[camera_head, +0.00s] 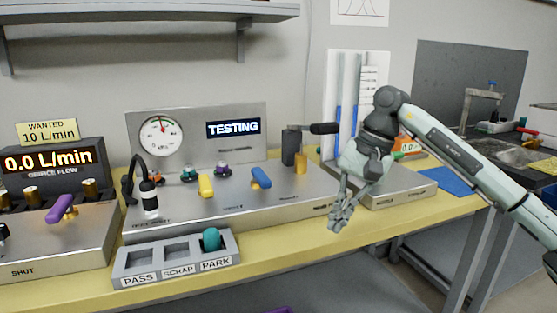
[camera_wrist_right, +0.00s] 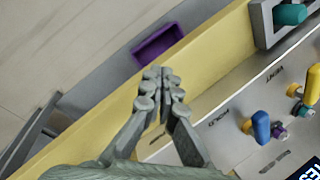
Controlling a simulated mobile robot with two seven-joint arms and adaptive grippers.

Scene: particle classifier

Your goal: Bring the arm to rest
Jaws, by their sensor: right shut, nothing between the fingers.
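My right arm comes in from the right in the head view. Its gripper (camera_head: 340,218) hangs over the front edge of the bench, right of the testing panel. In the right wrist view the gripper (camera_wrist_right: 160,75) has its fingertips together with nothing between them. It is above the yellow bench front (camera_wrist_right: 205,65), apart from the panel. My left gripper is not in view.
The testing panel (camera_head: 225,210) carries a gauge (camera_head: 160,137), a yellow handle (camera_head: 206,186) and a blue handle (camera_head: 261,178). A PASS/SCRAP/PARK tray (camera_head: 178,258) stands in front, with a teal piece (camera_head: 211,239) in PARK. A purple bin (camera_wrist_right: 158,45) is below the bench edge.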

